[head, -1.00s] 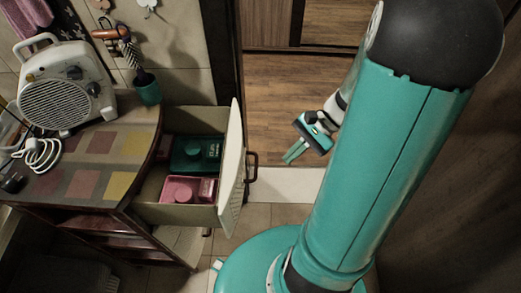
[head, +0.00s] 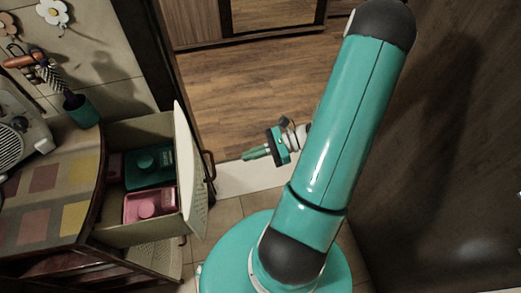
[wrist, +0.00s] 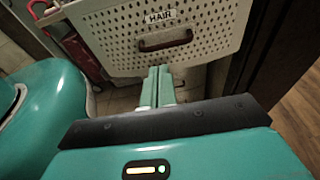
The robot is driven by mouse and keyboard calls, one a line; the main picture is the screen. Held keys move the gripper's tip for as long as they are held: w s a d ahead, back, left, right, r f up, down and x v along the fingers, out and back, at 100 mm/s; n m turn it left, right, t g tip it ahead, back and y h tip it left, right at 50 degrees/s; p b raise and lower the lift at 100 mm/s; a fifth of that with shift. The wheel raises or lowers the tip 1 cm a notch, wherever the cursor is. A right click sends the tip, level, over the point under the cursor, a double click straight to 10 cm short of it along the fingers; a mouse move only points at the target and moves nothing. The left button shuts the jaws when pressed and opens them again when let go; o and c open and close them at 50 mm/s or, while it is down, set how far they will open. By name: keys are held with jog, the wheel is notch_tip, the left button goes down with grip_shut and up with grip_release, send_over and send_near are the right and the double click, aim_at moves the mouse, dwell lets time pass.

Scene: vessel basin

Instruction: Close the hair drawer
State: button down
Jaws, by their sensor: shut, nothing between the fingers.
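The hair drawer (head: 140,228) is pulled out of the cabinet on the left in the head view, with a green box (head: 150,167) and a pink box (head: 150,204) inside. Its perforated white front (wrist: 170,45) fills the top of the wrist view, with a HAIR label and a dark red handle (wrist: 166,40). The handle also shows in the head view (head: 208,166). My gripper (head: 248,154) is to the right of the drawer front, apart from it, with its fingers pointing towards it. In the wrist view my fingers (wrist: 158,75) are together and empty, below the handle in the picture.
The cabinet top (head: 50,195) has coloured squares and holds a green cup (head: 81,110) and a white heater (head: 20,135). A dark door frame (head: 150,60) stands behind the drawer. Wooden floor (head: 245,90) lies open beyond it.

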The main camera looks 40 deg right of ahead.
jog(key=x, duration=0.8)
jog(key=shift+a, duration=0.2)
jog(key=shift+w, duration=0.2)
